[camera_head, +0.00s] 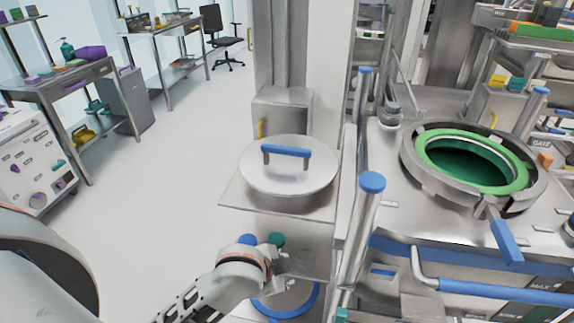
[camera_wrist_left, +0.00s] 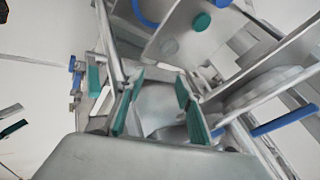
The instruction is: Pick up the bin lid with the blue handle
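The round metal lid (camera_head: 262,180) with a blue bar handle (camera_head: 287,150) lies flat on a metal shelf (camera_head: 235,200), in the middle of the head view. In the left wrist view, a blue bar (camera_wrist_left: 285,122) beside a rounded metal edge at the right appears to be this handle. My left gripper (camera_head: 298,263) is below and in front of the shelf, apart from the lid. In the left wrist view its teal-padded fingers (camera_wrist_left: 160,85) are spread, with nothing seen held between them. My right gripper is not in view.
A blue ring (camera_head: 290,305) shows low under my left wrist. Right of the shelf are a blue-capped post (camera_head: 372,183) and a machine with an open green-lined round port (camera_head: 470,163). A wheeled cart (camera_head: 35,160) and benches stand left; the floor between is clear.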

